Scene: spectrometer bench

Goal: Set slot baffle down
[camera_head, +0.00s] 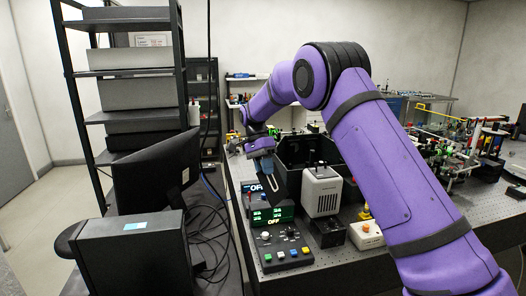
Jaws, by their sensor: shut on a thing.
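My gripper (264,157) is at the end of my purple arm, above the near left part of the optical bench (238,192). A black open-topped housing (296,150) stands just right of the gripper.
A pale grey lamp box (321,192) stands right of the gripper. A control panel with coloured buttons (285,250) and green displays (272,215) sit in front. A monitor (150,172) and cables are at left. Crowded optics (450,140) fill the right of the bench.

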